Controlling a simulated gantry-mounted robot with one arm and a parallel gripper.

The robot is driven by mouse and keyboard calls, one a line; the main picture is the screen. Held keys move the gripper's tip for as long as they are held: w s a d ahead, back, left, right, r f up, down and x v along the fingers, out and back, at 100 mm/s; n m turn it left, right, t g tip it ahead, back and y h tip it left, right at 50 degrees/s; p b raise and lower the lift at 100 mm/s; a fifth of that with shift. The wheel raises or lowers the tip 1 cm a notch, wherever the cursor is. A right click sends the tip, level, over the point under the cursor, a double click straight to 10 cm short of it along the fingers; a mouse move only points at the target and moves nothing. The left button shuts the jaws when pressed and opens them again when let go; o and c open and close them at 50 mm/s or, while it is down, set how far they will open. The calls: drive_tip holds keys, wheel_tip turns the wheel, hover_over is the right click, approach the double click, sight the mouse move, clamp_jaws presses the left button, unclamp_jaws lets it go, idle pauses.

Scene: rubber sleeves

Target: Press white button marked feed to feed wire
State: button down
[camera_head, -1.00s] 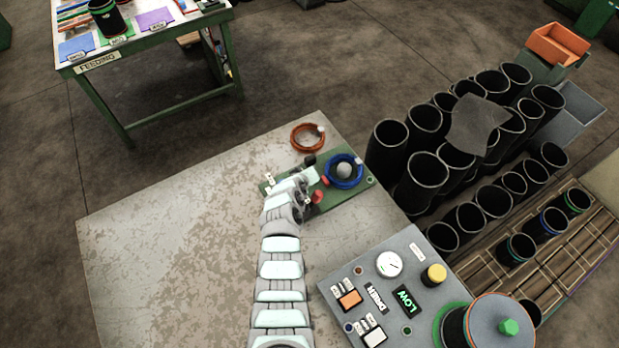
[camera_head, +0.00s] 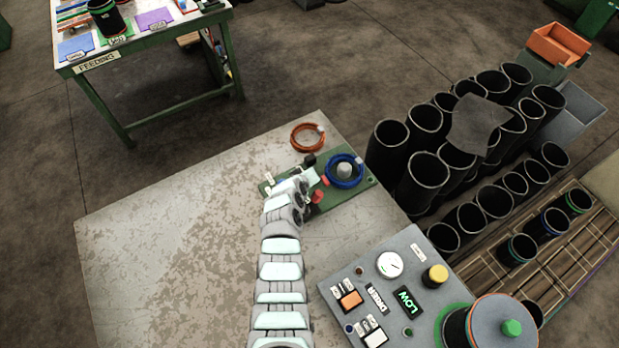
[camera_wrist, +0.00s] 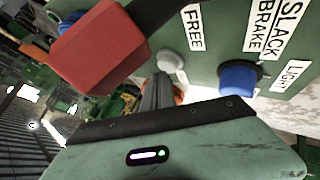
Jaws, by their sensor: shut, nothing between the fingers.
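A green board (camera_head: 362,190) lies at the far right corner of the worn table and carries the wire feeder's parts. In the wrist view, a pale round button (camera_wrist: 170,61) sits on the green panel (camera_wrist: 215,62) beside a label reading FREE; I see no label reading FEED. My gripper (camera_wrist: 158,80) is shut and empty, its narrow fingertips close below the pale button. I cannot tell whether they touch it. My gripper (camera_head: 305,184) covers part of the board in the head view, hiding the button there.
A red block (camera_wrist: 100,47) stands left of my fingertips, and a blue button (camera_wrist: 238,79) is to the right, near SLACK BRAKE and LIGHT labels. A blue wire coil (camera_head: 345,184) lies on the board, an orange coil (camera_head: 307,147) behind it. A grey dryer panel (camera_head: 410,250) is nearer.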

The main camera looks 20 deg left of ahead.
drive_tip(key=shift+f+b, duration=0.3)
drive_tip(key=shift+f, duration=0.05)
drive_tip(key=shift+r, duration=0.1)
idle(0.4)
drive_tip(key=shift+r+p, duration=0.65)
drive_tip(key=shift+r, duration=0.05)
drive_tip(key=shift+r+p, duration=2.1)
drive_tip(key=shift+r, duration=0.4)
